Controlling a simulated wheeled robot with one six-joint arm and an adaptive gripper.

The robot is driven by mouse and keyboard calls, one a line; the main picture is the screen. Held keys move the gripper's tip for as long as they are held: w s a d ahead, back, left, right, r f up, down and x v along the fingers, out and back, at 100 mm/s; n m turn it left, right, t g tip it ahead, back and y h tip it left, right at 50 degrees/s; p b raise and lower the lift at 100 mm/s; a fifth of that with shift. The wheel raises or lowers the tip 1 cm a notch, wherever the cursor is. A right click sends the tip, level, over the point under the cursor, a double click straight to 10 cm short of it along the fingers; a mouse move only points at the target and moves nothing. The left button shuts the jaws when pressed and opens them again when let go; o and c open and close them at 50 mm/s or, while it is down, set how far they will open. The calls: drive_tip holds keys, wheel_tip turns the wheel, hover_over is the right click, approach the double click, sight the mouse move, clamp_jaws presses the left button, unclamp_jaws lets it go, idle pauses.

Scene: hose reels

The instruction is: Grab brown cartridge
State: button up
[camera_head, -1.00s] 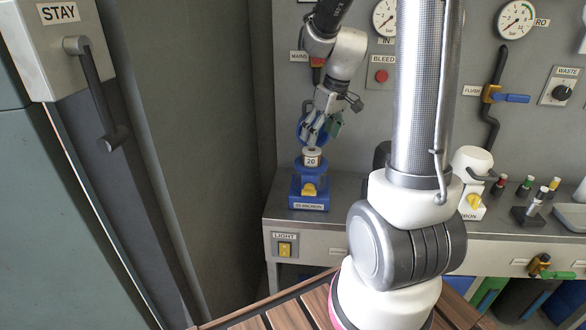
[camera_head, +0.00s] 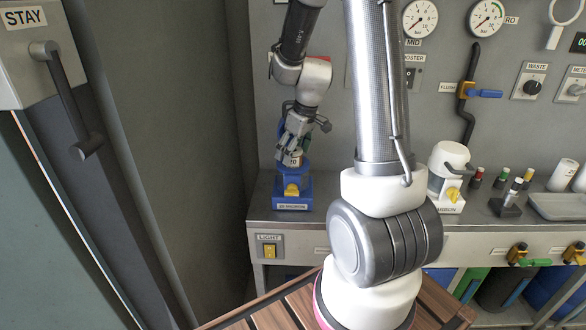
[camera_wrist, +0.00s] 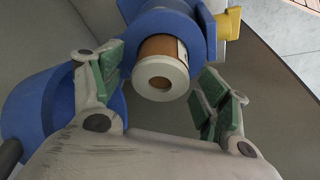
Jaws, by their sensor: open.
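The brown cartridge (camera_wrist: 160,47) stands in a blue housing (camera_wrist: 189,22) in the wrist view, with a white end cap that has a round hole facing the camera. My gripper (camera_wrist: 167,86) is open, with one green-padded finger on each side of the cartridge's white end. I cannot tell whether a finger touches it. In the head view my gripper (camera_head: 294,140) is just above the housing and hides part of the cartridge.
A blue round lid (camera_wrist: 35,120) lies to the left in the wrist view. A white unit (camera_head: 447,172) stands on the bench to the right, then small capped bottles (camera_head: 477,175) and a tray (camera_head: 560,206). A grey wall panel with gauges rises behind.

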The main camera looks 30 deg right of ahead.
drive_tip(key=shift+f, duration=0.25)
drive_tip(key=c, duration=1.6)
drive_tip(key=shift+c, duration=0.2)
